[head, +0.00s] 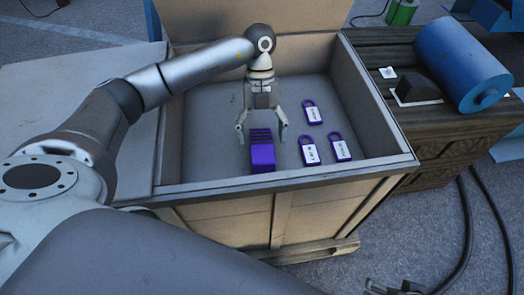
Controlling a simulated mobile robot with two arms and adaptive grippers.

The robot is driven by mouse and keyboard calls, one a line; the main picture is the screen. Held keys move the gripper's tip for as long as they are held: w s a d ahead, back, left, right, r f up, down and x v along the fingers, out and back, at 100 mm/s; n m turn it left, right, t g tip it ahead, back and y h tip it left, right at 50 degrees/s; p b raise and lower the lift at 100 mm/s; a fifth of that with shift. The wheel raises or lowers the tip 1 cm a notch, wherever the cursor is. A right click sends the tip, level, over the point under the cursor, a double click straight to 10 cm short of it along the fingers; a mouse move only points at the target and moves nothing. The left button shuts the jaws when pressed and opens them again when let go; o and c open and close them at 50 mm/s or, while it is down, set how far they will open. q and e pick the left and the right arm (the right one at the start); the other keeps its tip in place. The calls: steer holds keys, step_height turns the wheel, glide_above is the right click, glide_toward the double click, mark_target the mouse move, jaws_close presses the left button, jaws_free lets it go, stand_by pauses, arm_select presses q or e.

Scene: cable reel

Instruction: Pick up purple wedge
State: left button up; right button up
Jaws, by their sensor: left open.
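The purple wedge (262,158), a stepped block with dark slots on top, stands on the grey floor of an open wooden crate (300,186), near its front wall. My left gripper (262,131) points down into the crate, just above and behind the wedge as I see it. Its two fingers are spread wide and hold nothing. I cannot tell whether a finger touches the wedge. At the bottom edge, what looks like the tip of my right gripper (395,288) shows only in part; its jaws are unclear.
Three purple padlocks with white labels (314,114) (309,152) (340,149) lie right of the wedge in the crate. The crate walls surround the gripper. A dark wooden pallet box (452,122) with a blue cylinder (464,65) stands at the right. Black cables (466,225) lie on the floor.

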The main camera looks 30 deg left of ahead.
mark_target(262, 141)
arm_select(q)
steer(key=shift+s+f, duration=0.15)
steer(key=shift+f, duration=0.25)
steer(key=b+x, duration=0.1)
steer(key=x, duration=0.3)
steer(key=shift+f, duration=0.15)
steer(key=c, duration=1.5)
step_height(262, 141, up, 4)
steer(key=shift+r+p, duration=0.2)
steer(key=shift+p, duration=0.4)
steer(key=shift+c, duration=0.2)
steer(key=shift+r+p, duration=0.5)
steer(key=shift+r, duration=2.4)
arm_select(e)
steer(key=shift+x, duration=2)
